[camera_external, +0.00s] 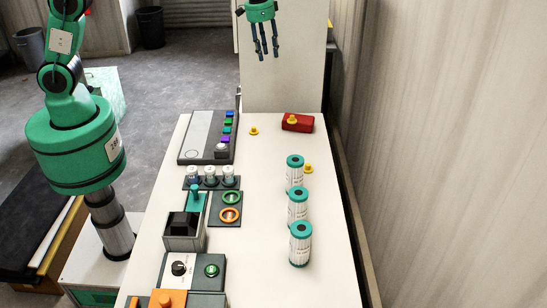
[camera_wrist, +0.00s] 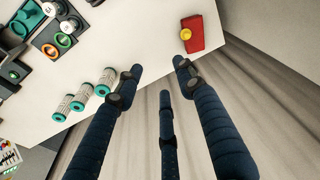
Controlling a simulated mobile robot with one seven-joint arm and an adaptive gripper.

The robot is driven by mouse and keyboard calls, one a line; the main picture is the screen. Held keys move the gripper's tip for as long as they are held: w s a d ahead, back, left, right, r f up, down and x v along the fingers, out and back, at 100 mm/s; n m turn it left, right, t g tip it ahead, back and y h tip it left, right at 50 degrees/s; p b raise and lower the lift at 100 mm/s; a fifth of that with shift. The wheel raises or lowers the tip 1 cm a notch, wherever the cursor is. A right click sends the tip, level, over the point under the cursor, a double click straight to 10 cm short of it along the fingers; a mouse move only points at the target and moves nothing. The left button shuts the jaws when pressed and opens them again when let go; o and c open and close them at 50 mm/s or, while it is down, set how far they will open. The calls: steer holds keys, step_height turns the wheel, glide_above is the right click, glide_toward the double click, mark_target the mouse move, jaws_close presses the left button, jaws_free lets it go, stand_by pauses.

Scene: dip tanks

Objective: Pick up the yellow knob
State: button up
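Three small yellow knobs show in the external view. One yellow knob (camera_external: 254,131) stands alone on the white table (camera_external: 262,200). A second yellow knob (camera_external: 308,168) is beside the rearmost canister. A third yellow knob (camera_external: 292,120) sits on a red block (camera_external: 298,126); this one also shows in the wrist view (camera_wrist: 185,34) on the red block (camera_wrist: 205,34). My gripper (camera_external: 265,55) is high beyond the table's far end, with fingers spread and nothing between them. In the wrist view its dark fingers (camera_wrist: 158,75) are apart; the other two knobs are not clearly visible there.
Several white-and-teal canisters (camera_external: 300,244) stand in a row on the table's right side. A grey panel with coloured buttons (camera_external: 203,138), a rack of small jars (camera_external: 211,184) and control boxes (camera_external: 196,272) line the left. A corrugated wall (camera_external: 440,150) runs along the right.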

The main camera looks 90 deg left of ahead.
steer(key=w+a+f+g+p, duration=0.1)
steer(key=w+a+f+p, duration=0.1)
steer(key=w+a+f, duration=0.5)
steer(key=n+p, duration=0.1)
steer(key=p, duration=0.2)
glide_above(292, 116)
step_height(292, 116, down, 12)
steer(key=f, duration=0.1)
steer(key=shift+a+r+g, duration=0.15)
steer(key=shift+r+g, duration=0.05)
steer(key=shift+g, duration=0.2)
steer(key=shift+f, duration=0.1)
steer(key=shift+f+p, duration=0.35)
steer(key=shift+f, duration=3.9)
steer(key=shift+f, duration=0.1)
steer(key=shift+w+a+f+p, duration=0.1)
steer(key=shift+f+p, duration=0.6)
steer(key=shift+f, duration=1.8)
